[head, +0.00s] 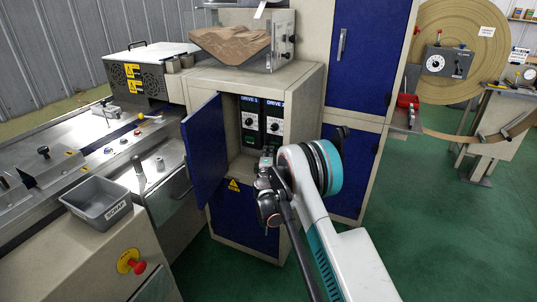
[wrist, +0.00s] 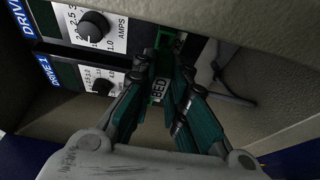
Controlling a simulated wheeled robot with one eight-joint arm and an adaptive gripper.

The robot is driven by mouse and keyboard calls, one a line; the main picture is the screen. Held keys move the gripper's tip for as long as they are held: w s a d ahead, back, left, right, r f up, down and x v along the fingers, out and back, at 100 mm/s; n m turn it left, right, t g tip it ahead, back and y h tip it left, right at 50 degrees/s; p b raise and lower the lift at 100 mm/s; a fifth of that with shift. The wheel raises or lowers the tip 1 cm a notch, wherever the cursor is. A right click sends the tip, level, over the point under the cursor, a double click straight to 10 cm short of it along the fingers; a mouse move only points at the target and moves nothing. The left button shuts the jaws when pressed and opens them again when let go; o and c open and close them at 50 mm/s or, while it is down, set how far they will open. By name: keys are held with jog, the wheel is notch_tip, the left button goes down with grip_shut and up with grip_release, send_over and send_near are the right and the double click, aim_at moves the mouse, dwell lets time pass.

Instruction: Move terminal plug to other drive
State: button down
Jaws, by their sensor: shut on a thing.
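The open cabinet (head: 300,88) holds two black drives side by side, DRIVE 1 (head: 250,117) and DRIVE 2 (head: 275,120), each with a white dial panel. In the wrist view DRIVE 2 (wrist: 92,28) is at upper left and DRIVE 1 (wrist: 90,80) below it. My gripper (wrist: 160,82) is shut on the green terminal plug (wrist: 158,92), which bears a BED label. My gripper (head: 266,158) is at the lower front of the drives in the head view. The fingers hide the plug's far end, so I cannot tell whether it sits in a socket.
A dark cable (wrist: 232,92) runs beside the fingers along the cabinet's inner wall. The blue door (head: 203,150) stands open on the left. A grey SCRAP bin (head: 103,202) sits on the machine at left. Green floor is free at right.

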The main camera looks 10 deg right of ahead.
jog(key=shift+w+d, duration=0.7)
jog(key=shift+w, duration=0.25)
jog(key=c, duration=1.5)
grip_release()
jog(key=shift+s, duration=0.1)
jog(key=v, duration=1.1)
jog(key=shift+s+a, duration=0.15)
jog(key=shift+s, duration=0.2)
